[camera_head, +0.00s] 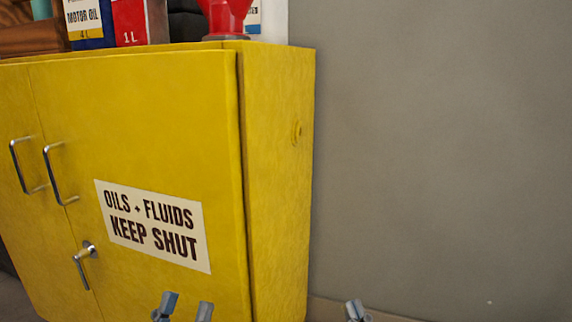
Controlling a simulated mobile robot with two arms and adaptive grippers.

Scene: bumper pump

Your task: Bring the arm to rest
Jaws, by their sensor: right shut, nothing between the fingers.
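My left gripper (184,308) shows at the bottom edge, left of centre, in front of the yellow cabinet's door. Its two fingertips stand apart with a gap between them and nothing visible in the gap. My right gripper (357,311) shows at the bottom edge, right of centre, in front of the grey wall near the floor strip. Its fingertips are together and hold nothing. The rest of both grippers and both arms are below the picture.
The yellow cabinet (180,120) fills the left half, its doors closed, with metal handles (57,175) and a key-like latch (84,262). Oil cans (128,22) and a red funnel-like item (224,18) stand on top. The grey wall (440,140) at right is bare.

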